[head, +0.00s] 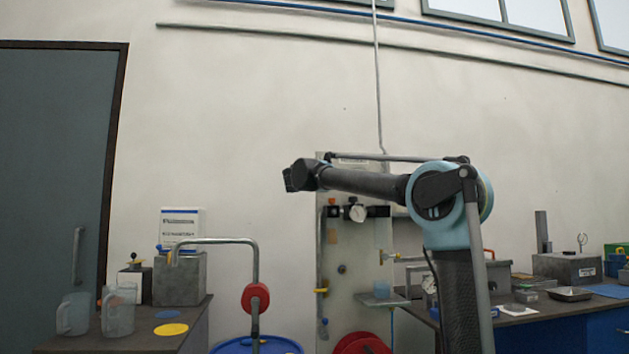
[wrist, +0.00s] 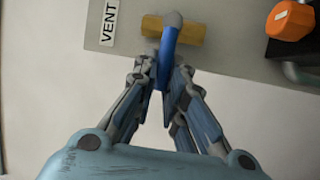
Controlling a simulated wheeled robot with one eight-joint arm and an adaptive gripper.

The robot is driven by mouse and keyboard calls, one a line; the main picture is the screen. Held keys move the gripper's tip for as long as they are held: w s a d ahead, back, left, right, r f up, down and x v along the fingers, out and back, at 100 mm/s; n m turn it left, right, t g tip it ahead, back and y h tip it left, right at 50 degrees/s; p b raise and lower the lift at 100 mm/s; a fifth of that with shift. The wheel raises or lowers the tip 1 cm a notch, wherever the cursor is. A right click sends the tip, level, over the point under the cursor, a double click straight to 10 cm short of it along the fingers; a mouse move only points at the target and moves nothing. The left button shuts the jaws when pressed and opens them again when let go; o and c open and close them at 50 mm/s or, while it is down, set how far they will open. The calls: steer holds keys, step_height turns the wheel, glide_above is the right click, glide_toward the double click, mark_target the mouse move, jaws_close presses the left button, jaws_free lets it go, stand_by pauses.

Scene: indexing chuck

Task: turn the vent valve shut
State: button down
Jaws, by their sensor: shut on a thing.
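In the wrist view, the vent valve has a blue lever (wrist: 168,40) over a brass body (wrist: 190,30), beside a white VENT label (wrist: 109,22) on a grey panel (wrist: 228,55). The lever lies across the brass body, its free end pointing down toward my gripper (wrist: 161,78). My gripper's fingers are shut on the lever from both sides, and the fingertips hide part of its lower end. In the head view, my arm reaches left at the top of the panel (head: 352,285); I cannot make out the vent valve or the fingertips there.
An orange knob (wrist: 290,20) is at the wrist view's upper right. A bench with jugs (head: 118,312) is at left, a cluttered bench (head: 540,315) at right. A bent pipe (head: 255,265) rises between.

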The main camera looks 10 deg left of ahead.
steer(key=shift+f, duration=0.25)
stand_by(0.3)
steer(key=c, duration=1.6)
jaws_free()
steer(key=shift+c, duration=0.2)
steer(key=shift+n, duration=0.3)
steer(key=v, duration=1.2)
steer(key=shift+f, duration=0.15)
